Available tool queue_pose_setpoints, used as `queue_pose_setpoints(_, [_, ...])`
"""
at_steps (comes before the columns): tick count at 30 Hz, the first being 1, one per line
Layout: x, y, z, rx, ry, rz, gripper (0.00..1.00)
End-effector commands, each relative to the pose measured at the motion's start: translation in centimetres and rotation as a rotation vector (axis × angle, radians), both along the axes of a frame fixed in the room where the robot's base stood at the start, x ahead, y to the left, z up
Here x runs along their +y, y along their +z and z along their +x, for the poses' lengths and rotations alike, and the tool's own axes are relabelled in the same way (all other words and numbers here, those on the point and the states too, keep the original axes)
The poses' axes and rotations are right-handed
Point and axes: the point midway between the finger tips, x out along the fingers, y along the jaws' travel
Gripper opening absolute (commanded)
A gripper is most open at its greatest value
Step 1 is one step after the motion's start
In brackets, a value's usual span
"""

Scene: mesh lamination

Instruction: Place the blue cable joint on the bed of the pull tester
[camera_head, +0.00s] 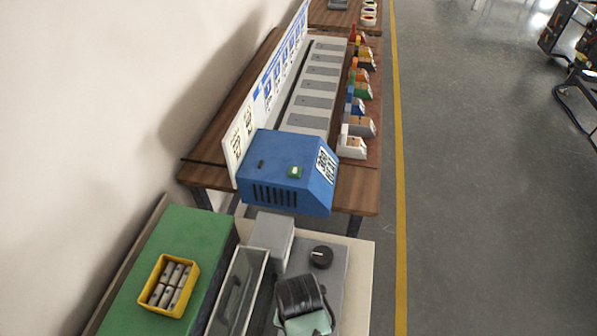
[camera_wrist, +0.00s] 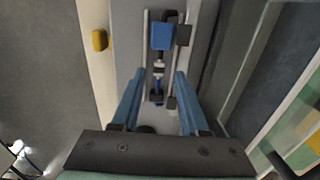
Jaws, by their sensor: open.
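In the wrist view, my gripper (camera_wrist: 159,76) is open, with its two blue fingers apart over the grey bed of the pull tester (camera_wrist: 197,55). A slim blue, white and dark piece (camera_wrist: 158,84), which looks like the blue cable joint, lies lengthwise on the bed between the fingers. A gap shows on each side of it. Beyond it is a larger blue block (camera_wrist: 162,37) with dark parts beside it, between thin rails. In the head view, the grey tester (camera_head: 333,278) shows with a black knob (camera_head: 321,257). My wrist covers part of it, and the joint is hidden there.
A green bench (camera_head: 198,231) at lower left holds a yellow bin (camera_head: 154,301) of several grey cylinders. A blue machine (camera_head: 283,165) stands beyond the tester on a wooden table. A small yellow object (camera_wrist: 99,40) sits left of the bed. Open floor lies to the right.

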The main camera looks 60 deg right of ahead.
Motion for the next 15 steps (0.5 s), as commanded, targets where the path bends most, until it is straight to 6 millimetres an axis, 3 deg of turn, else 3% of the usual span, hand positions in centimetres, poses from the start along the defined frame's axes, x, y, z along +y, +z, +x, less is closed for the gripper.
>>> queue_pose_setpoints(6, [0.0, 3.7, 0.1, -0.002, 0.001, -0.001, 0.44])
queue_pose_setpoints(15, [0.0, 5.0, 0.0, 0.000, 0.000, 0.000, 0.44])
